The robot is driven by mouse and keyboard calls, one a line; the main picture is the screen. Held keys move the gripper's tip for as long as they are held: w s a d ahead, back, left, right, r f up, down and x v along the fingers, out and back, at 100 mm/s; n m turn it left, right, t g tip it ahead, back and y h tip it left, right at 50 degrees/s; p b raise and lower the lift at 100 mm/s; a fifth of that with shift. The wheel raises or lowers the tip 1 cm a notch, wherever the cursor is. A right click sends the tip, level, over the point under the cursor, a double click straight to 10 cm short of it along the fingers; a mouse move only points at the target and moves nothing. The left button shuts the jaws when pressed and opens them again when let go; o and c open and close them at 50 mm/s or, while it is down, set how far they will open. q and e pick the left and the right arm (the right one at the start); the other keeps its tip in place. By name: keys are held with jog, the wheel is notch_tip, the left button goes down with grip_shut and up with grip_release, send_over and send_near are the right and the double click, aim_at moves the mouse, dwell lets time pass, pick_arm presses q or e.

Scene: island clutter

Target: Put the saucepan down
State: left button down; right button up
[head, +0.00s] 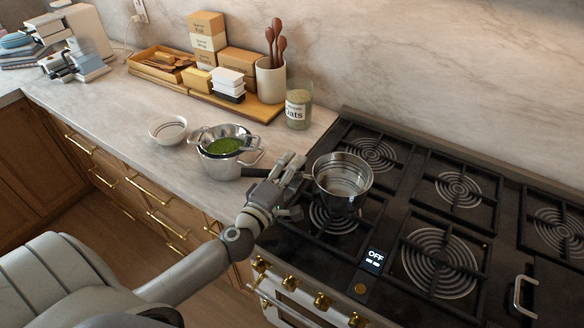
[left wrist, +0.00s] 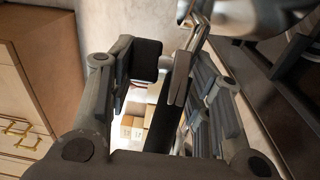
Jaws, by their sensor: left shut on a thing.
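A shiny metal saucepan (head: 343,178) is over the front-left burner (head: 338,216) of the black stove. It is upright and looks empty. I cannot tell whether its base touches the grate or hovers just above it. My left gripper (head: 290,178) is at the saucepan's left side, shut on its handle, which the fingers mostly hide. In the left wrist view my left gripper (left wrist: 166,78) shows its fingers close up, with part of the saucepan (left wrist: 262,14) at the top right. My right gripper is not in view.
A pot with a colander of greens (head: 222,147) and a white bowl (head: 168,129) stand on the counter left of the stove. An oats jar (head: 299,108) and a utensil crock (head: 270,80) stand behind. The other burners (head: 440,262) are clear. The stove display reads OFF.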

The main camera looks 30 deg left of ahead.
pick_arm(q)
jog(key=shift+f+b, duration=0.95)
jog(key=shift+f, duration=0.4)
jog(key=shift+w+f+b, duration=0.1)
jog(key=shift+f+b, duration=0.65)
jog(key=shift+f, duration=0.2)
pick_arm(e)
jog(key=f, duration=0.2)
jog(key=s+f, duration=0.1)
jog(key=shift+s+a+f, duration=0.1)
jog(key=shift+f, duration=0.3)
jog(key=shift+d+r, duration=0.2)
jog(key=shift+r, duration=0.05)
pick_arm(q)
jog(key=shift+p, duration=0.65)
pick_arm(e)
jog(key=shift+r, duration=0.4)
pick_arm(q)
jog(key=shift+f, duration=0.1)
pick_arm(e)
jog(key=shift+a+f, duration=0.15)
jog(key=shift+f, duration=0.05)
pick_arm(q)
jog(key=shift+f+b, duration=0.6)
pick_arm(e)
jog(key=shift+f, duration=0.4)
pick_arm(q)
jog(key=c, duration=0.6)
grip_release()
jog(key=shift+c, duration=0.2)
